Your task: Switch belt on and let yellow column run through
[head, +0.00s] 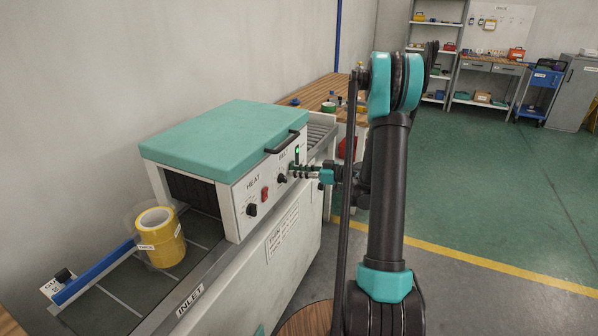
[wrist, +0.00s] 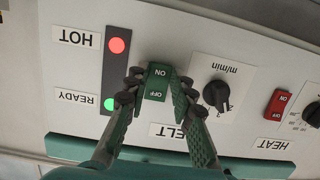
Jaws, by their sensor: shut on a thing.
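The yellow column (head: 162,240), a roll-like stack with a pale hollow core and loose clear film around it, stands upright on the dark inlet belt (head: 120,292). It is outside the mouth of the teal-lidded machine (head: 225,130). My gripper (head: 293,173) is at the machine's front panel. In the wrist view, which shows the panel upside down, my gripper (wrist: 153,86) is shut on the green belt switch (wrist: 157,82), with a finger on each side. The switch is marked ON and OFF; I cannot tell which side is pressed.
A dial (wrist: 216,94) marked m/min sits close beside the switch. The red heat switch (wrist: 278,104) is farther along. The HOT lamp (wrist: 117,45) glows red and the READY lamp (wrist: 109,104) green. A blue guide rail (head: 92,272) borders the inlet. Outlet rollers (head: 322,132) lie behind.

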